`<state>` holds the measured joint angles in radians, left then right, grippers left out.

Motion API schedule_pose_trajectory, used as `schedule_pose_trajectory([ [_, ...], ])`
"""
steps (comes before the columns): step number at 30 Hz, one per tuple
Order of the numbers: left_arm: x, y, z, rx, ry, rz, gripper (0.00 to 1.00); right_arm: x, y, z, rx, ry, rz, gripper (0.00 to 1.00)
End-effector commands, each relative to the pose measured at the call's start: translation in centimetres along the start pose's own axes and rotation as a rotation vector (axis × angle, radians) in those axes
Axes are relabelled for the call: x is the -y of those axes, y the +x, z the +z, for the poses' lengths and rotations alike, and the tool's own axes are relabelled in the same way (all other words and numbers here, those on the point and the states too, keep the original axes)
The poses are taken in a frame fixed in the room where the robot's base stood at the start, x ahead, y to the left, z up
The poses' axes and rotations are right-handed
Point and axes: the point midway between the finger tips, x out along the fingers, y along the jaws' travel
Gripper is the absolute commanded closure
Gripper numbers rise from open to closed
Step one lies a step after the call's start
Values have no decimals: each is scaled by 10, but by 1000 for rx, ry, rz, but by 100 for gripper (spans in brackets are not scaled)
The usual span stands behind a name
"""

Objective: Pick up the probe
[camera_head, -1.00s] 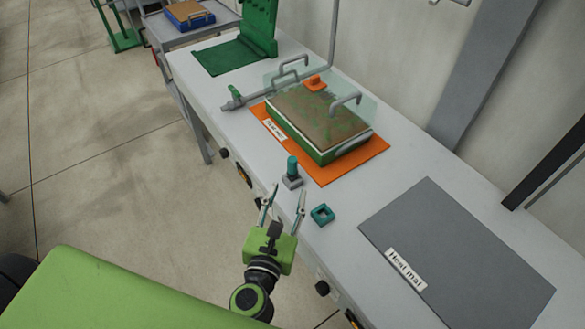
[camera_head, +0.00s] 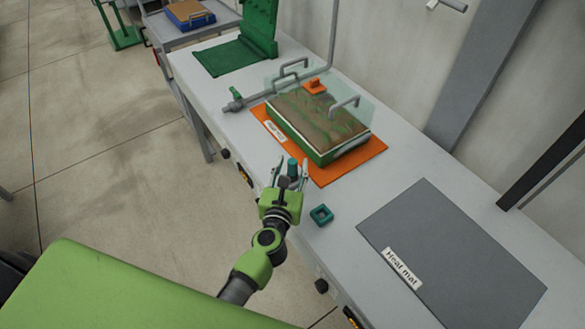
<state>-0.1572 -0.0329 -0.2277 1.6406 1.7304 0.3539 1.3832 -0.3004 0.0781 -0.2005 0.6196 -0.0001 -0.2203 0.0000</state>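The probe (camera_head: 293,166) is a small dark teal cylinder standing upright near the front edge of the bench, in front of the orange mat. In the earlier frame it stands in a grey block; that base is now mostly hidden behind my gripper. My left gripper (camera_head: 292,170) reaches in from the front edge with its two fingers spread, one on each side of the probe as seen here. Gaps show between fingers and probe; I cannot tell whether the fingertips are level with it in depth. My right gripper is not in view.
Behind the probe, a soil tray with a clear lid (camera_head: 325,115) sits on an orange mat (camera_head: 373,149). A grey heat mat (camera_head: 450,255) lies bare at right.

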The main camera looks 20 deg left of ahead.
Motion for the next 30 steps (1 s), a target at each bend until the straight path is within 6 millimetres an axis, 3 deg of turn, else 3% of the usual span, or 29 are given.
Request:
schedule_pose_trajectory([
  [4, 0, 12, 0, 0, 0, 0, 62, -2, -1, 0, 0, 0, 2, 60],
  [10, 0, 13, 0, 0, 0, 0, 62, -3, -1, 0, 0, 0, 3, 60],
  [11, 0, 13, 0, 0, 0, 0, 64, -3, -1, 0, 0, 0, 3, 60],
  [15, 0, 13, 0, 0, 0, -1, 100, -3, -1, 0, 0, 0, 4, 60],
  [26, 0, 12, 1, -1, -1, -1, 100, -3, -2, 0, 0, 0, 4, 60],
  [30, 0, 11, 10, -1, -2, 0, 100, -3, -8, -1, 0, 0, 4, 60],
])
